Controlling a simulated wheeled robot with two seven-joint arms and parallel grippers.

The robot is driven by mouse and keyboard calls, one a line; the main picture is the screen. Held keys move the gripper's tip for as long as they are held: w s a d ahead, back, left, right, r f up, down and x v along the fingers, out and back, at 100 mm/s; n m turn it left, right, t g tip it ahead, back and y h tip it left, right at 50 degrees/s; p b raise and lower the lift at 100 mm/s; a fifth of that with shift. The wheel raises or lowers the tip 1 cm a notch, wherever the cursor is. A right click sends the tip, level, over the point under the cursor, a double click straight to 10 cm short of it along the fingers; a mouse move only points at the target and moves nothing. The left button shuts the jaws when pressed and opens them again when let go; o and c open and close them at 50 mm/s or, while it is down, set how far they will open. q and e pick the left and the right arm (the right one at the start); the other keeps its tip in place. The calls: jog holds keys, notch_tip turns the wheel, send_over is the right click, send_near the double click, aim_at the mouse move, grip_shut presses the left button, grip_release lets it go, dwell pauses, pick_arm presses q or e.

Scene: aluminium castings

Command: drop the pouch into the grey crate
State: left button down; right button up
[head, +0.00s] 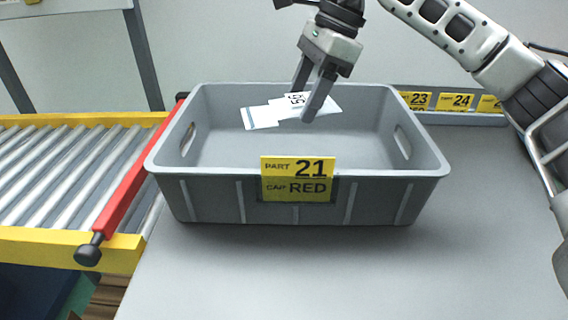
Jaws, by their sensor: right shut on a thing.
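The grey crate (345,186) stands on the grey table, with a yellow sign reading PART 21, CAP RED on its front wall. The white pouch (262,117) has a pale blue band and a printed label with digits. It shows within the crate's outline, in front of the back wall. My right gripper (303,102) points down over the crate and is shut on the pouch, which sticks out on both sides of the fingers. The pouch's height above the crate floor is hard to tell. My left gripper is not in view.
A roller conveyor (65,170) with yellow edges and a red rail (135,180) lies left of the crate. Yellow number signs (456,101) stand on a grey bin at the back right. The table (330,275) is clear in front of the crate.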

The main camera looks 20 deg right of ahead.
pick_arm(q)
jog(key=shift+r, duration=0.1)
pick_arm(e)
jog(key=o, duration=1.2)
jog(key=shift+d+r, duration=0.2)
jog(key=shift+r, duration=0.35)
pick_arm(q)
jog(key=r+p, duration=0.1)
jog(key=p, duration=0.2)
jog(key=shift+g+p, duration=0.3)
pick_arm(e)
jog(key=v, duration=1.5)
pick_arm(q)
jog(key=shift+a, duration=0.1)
pick_arm(e)
jog(key=shift+s+a, duration=0.1)
jog(key=shift+a, duration=0.05)
